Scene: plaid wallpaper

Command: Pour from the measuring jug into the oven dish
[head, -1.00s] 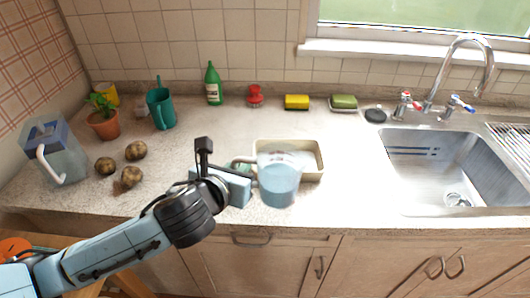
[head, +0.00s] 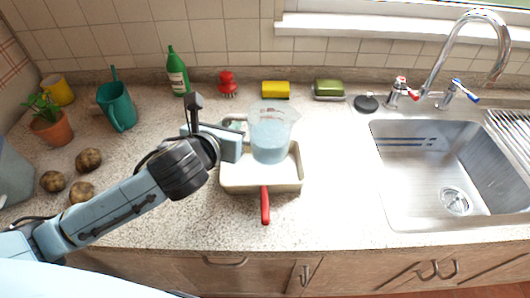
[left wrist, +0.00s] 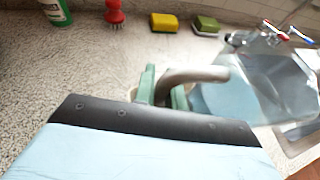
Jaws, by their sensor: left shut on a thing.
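The clear measuring jug (head: 271,138) holds pale blue liquid and looks about upright. My left gripper (head: 238,130) is shut on its grey-brown handle, and the green fingertips (left wrist: 162,88) show on either side of the handle (left wrist: 190,76) in the left wrist view. The cream oven dish (head: 235,184) stands on the counter. In the head view the jug overlaps the back of the dish and hides part of its inside. The jug appears raised, but its exact height over the dish is hard to tell. My right gripper is not in view.
A red handle (head: 265,206) lies at the dish's front. Behind stand a green bottle (head: 178,72), a red brush (head: 227,84), a yellow sponge (head: 275,90) and a green one (head: 329,89). The sink (head: 440,170) is right. Potatoes (head: 88,160) lie left. Counter right of the dish is clear.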

